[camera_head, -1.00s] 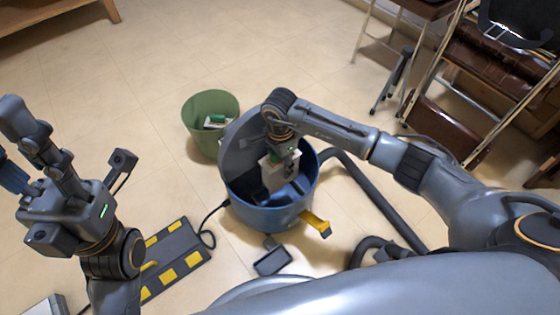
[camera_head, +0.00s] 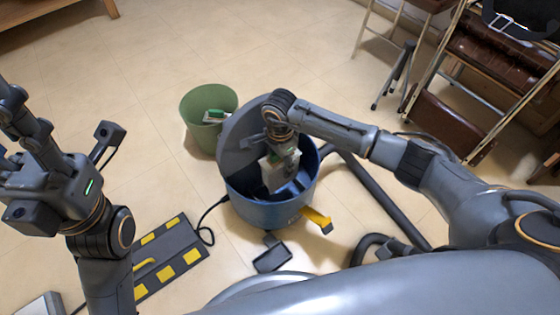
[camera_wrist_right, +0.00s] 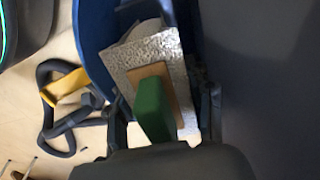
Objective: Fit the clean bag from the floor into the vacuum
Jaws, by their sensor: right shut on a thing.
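The vacuum (camera_head: 262,214) is a blue drum on the floor with its round grey lid (camera_head: 236,150) swung up. The clean bag (camera_head: 275,180) is pale grey-white and tilted inside the drum's mouth. My right gripper (camera_head: 284,150) is above the drum and shut on the bag's green tab. In the right wrist view, the green tab (camera_wrist_right: 152,108) and brown collar (camera_wrist_right: 166,84) show between the fingers, with the crinkled bag (camera_wrist_right: 150,55) beyond. The bag's lower end and its seat are hidden. My left gripper (camera_head: 18,115) is raised at the left edge, its fingers partly out of frame.
A green bin (camera_head: 199,138) beside the vacuum holds a pale thing with a green tab. A grey hose (camera_head: 380,205) runs right of the drum. Folding chairs (camera_head: 470,75) stand at upper right. Floor behind is clear.

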